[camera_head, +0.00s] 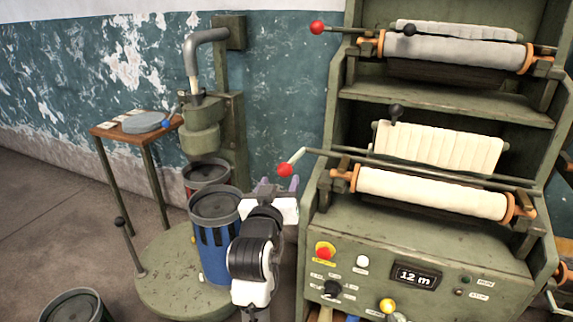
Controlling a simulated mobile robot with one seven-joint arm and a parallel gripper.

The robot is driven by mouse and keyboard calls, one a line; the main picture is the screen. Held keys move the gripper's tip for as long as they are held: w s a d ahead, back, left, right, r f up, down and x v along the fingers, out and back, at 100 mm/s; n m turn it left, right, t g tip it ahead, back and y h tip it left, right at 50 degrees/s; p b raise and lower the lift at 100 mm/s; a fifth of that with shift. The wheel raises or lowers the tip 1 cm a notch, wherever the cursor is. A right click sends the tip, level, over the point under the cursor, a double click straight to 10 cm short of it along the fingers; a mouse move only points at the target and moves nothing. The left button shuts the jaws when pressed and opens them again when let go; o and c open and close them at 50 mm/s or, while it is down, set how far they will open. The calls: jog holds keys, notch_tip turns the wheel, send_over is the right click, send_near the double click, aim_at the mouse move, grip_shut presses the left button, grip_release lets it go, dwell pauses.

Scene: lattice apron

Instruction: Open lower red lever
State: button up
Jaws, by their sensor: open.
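The lower red lever (286,169) is a red ball on a short pale arm, fixed to a bar at the left side of the green machine (450,263). The arm slants down and left from the bar end. My gripper (279,185) points away from the camera, its fingertips apart just below the red ball in the picture. It looks empty. Whether a finger touches the ball cannot be told. An upper lever with a red ball (317,27) sits at the machine's upper left.
A small wooden table (137,131) is against the wall. Cream rollers (432,192) and a control panel with buttons (326,251) are to the right.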

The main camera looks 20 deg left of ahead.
aim_at(286, 165)
jog(key=w, duration=0.3)
jog(key=w+a+p, duration=0.1)
jog(key=w, duration=0.4)
jog(key=shift+w+a, duration=0.2)
jog(key=shift+w, duration=0.1)
grip_shut()
